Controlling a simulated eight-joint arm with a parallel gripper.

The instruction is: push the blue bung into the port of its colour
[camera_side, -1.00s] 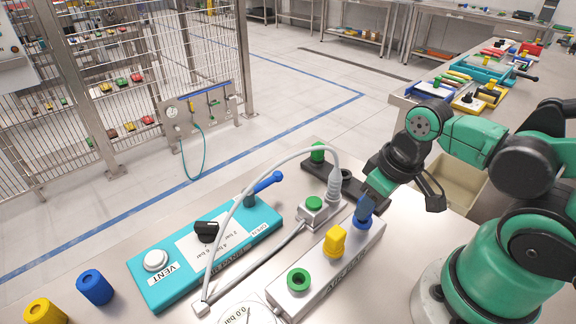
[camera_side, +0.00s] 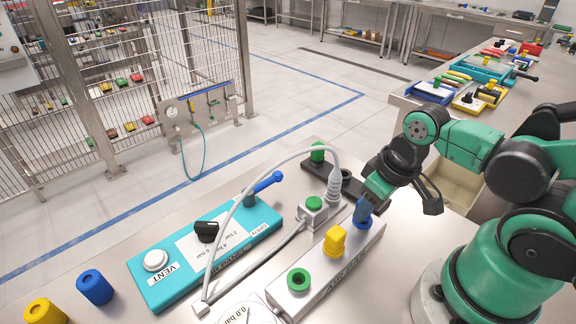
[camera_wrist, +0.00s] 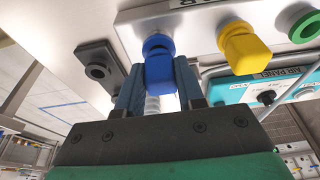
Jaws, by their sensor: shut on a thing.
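The blue bung (camera_side: 363,209) is between the fingers of my gripper (camera_side: 373,196), which is shut on it. It stands over the far end of the silver air bar (camera_side: 326,272), at the blue port (camera_side: 361,224). In the wrist view my gripper (camera_wrist: 157,92) holds the bung (camera_wrist: 160,72) from both sides, and its far end meets the blue port ring (camera_wrist: 157,42). I cannot tell how deep it sits. A yellow bung (camera_side: 334,241) stands in the middle of the bar, and an open green port (camera_side: 298,279) is at the near end.
A teal air panel (camera_side: 170,288) with a black knob and blue lever lies left of the bar. A grey hose (camera_side: 240,205) arches over it to a grey plug. Blue (camera_side: 94,287) and yellow (camera_side: 45,312) hollow cylinders stand at the near left.

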